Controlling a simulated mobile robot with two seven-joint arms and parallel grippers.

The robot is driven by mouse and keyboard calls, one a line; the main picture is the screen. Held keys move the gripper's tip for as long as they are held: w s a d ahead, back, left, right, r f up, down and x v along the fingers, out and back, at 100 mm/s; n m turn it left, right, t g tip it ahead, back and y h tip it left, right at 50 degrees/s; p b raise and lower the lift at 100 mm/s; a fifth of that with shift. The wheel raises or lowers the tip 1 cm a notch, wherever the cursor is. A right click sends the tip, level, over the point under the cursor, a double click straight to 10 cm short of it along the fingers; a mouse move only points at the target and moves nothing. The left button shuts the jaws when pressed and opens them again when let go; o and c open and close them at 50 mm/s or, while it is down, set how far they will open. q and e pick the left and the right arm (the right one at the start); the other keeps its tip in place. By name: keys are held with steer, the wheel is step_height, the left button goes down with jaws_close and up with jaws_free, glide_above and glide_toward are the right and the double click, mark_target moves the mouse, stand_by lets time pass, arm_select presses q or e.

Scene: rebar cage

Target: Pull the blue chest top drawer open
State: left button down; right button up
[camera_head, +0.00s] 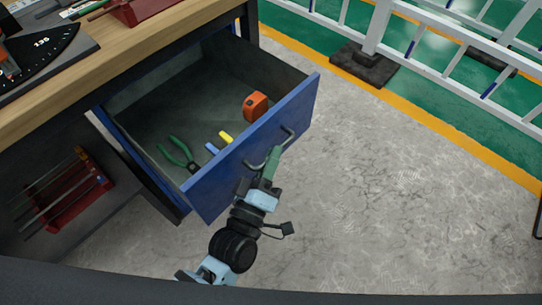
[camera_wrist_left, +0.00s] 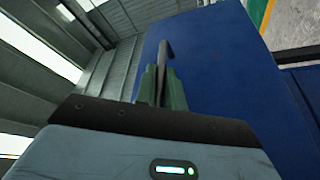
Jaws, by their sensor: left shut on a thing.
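The blue chest top drawer (camera_head: 225,172) stands pulled well out from under the wooden worktop in the head view. Its blue front also fills the right of the left wrist view (camera_wrist_left: 225,70). My left gripper (camera_head: 268,167) is at the drawer's grey bar handle (camera_head: 287,137), with its green fingers shut on the handle. The handle shows between the fingertips in the left wrist view (camera_wrist_left: 165,52). Inside the drawer lie an orange tape measure (camera_head: 255,104), green-handled pliers (camera_head: 177,154) and blue and yellow handled tools (camera_head: 218,143). My right gripper is not in view.
The wooden worktop (camera_head: 130,58) above the drawer holds a dark angle gauge (camera_head: 45,50) and a red rack. Another red rack (camera_head: 72,200) sits in the space at lower left. A white railing (camera_head: 460,60) stands beyond. The grey floor right of the drawer is clear.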

arm_select(q)
steer(key=c, duration=1.6)
jaws_free()
steer(key=shift+o, duration=0.6)
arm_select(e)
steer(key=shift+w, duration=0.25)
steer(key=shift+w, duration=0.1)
arm_select(q)
steer(key=v, duration=0.7)
steer(key=shift+s+a+f, duration=0.15)
steer(key=shift+s+a, duration=0.05)
steer(key=shift+s, duration=0.15)
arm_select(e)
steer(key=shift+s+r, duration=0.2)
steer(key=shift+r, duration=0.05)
